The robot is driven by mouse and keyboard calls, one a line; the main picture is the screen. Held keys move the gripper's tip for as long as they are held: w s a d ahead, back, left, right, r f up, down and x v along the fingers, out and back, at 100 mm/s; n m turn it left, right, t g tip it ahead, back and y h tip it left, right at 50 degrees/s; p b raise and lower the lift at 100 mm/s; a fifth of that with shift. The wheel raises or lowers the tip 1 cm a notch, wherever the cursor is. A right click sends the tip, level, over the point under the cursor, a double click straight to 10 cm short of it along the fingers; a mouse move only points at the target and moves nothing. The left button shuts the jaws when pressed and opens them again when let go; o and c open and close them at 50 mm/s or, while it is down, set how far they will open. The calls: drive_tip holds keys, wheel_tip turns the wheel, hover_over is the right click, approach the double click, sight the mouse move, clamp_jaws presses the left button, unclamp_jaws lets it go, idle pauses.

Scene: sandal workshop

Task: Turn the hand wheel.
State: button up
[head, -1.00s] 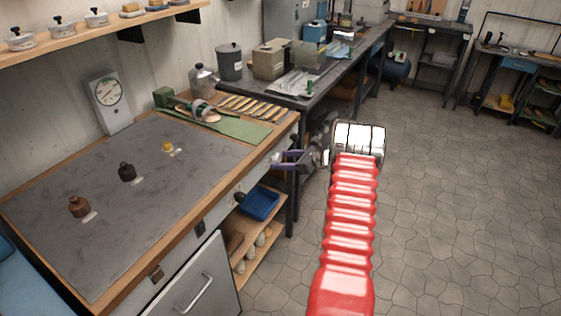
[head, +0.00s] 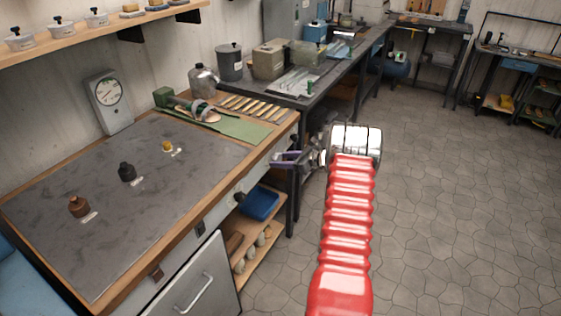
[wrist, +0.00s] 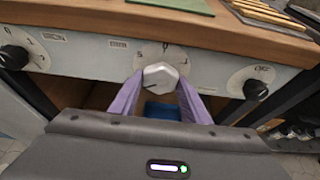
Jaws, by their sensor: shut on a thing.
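The hand wheel (wrist: 161,75) appears as a pale faceted knob on the grey front panel under the bench edge, with a numbered dial plate behind it. In the wrist view my gripper (wrist: 157,88) has its two purple fingers on either side of the knob, closed on it. In the head view my gripper (head: 287,158) is at the far end of the bench front. There the knob itself is hidden by the fingers and my arm.
Black knobs sit left (wrist: 14,57) and right (wrist: 256,88) of it on the panel. A blue bin (head: 261,204) stands on the shelf below. The floor to the right is clear.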

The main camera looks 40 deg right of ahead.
drive_tip(key=shift+a, duration=0.15)
